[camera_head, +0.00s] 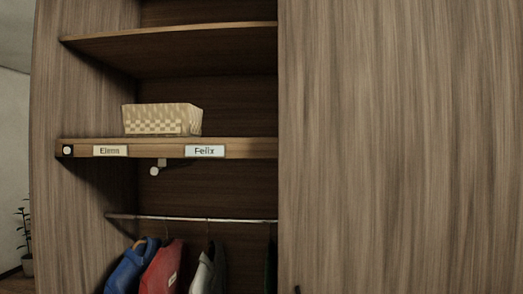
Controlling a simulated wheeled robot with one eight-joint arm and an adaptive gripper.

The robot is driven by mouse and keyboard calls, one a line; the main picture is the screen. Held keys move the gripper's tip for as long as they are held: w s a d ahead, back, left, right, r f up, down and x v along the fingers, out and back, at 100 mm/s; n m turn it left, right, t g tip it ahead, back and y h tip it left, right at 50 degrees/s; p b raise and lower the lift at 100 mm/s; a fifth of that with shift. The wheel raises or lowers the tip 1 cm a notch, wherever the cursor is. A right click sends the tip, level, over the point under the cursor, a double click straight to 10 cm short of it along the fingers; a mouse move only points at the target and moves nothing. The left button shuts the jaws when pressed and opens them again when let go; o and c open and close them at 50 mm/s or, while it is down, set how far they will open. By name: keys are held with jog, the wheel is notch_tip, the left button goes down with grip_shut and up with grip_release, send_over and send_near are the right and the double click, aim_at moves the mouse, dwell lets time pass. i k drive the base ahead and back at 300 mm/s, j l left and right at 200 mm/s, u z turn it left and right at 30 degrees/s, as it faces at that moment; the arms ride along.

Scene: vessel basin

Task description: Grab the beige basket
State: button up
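The beige basket (162,119) is a low, woven, checkered box. It sits upright on the middle wooden shelf (245,148) of an open wardrobe, left of centre in the head view. The shelf's front edge is just below it. Nothing covers its front. Its inside cannot be seen from this height. My gripper is not in view.
Another shelf (175,38) is above the basket, with free room between. The shelf edge bears name labels (205,151). Below, a rail (190,219) holds several garments (162,270). A wooden panel (400,150) closes the right side. A plant (25,240) stands far left.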

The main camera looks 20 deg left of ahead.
aim_at(182, 120)
jog(key=u, duration=1.75)
jog(key=i+j+z, duration=0.1)
jog(key=i+z, duration=0.15)
jog(key=i, duration=1)
